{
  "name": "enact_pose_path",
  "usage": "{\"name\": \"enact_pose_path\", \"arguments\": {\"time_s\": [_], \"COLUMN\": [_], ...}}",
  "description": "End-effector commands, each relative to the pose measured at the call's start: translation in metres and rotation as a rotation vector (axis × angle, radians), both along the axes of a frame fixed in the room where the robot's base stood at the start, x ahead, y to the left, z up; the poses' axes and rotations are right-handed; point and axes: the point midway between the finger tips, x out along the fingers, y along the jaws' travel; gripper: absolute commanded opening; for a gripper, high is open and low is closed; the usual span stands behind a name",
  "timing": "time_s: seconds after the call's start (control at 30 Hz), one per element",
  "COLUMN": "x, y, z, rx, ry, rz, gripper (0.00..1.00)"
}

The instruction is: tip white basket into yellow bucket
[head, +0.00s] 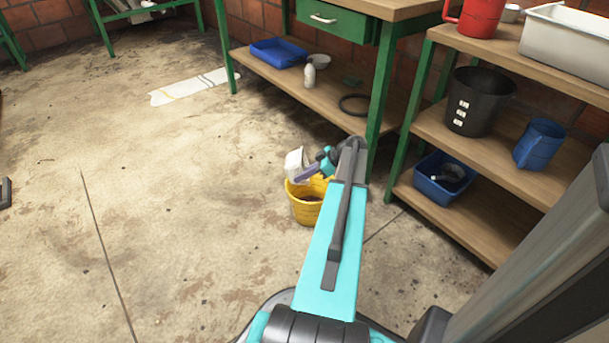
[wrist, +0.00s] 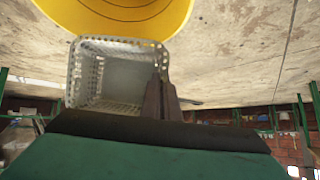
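The yellow bucket (head: 304,208) stands on the floor in front of the shelf, with something brown inside it. The white basket (head: 296,163) is above the bucket's left rim and looks tilted. In the wrist view, the perforated basket (wrist: 88,75) shows its inside, which looks empty, close to the yellow bucket (wrist: 125,18) at the top edge. My gripper (wrist: 162,98) has its fingers together at the basket's right wall and appears shut on it. In the head view my gripper (head: 308,172) is just right of the basket. Part of the bucket is hidden behind my arm.
A wooden shelf (head: 465,215) on the right holds a black bucket (head: 478,100), a blue jug (head: 539,143) and a blue bin (head: 444,178). A green-legged workbench (head: 325,100) stands behind. A white cloth (head: 190,88) lies on the floor. The floor at left is mostly clear.

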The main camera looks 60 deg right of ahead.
Motion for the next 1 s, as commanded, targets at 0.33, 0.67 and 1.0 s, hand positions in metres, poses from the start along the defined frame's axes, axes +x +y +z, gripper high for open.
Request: {"name": "enact_pose_path", "arguments": {"time_s": [0.33, 0.67, 1.0], "x": [0.01, 0.017, 0.021], "y": [0.008, 0.012, 0.014], "z": [0.006, 0.008, 0.003], "rx": [-0.125, -0.235, -0.343], "ry": [0.188, 0.357, 0.522], "rz": [0.003, 0.003, 0.003], "gripper": [0.0, 0.0, 0.0]}}
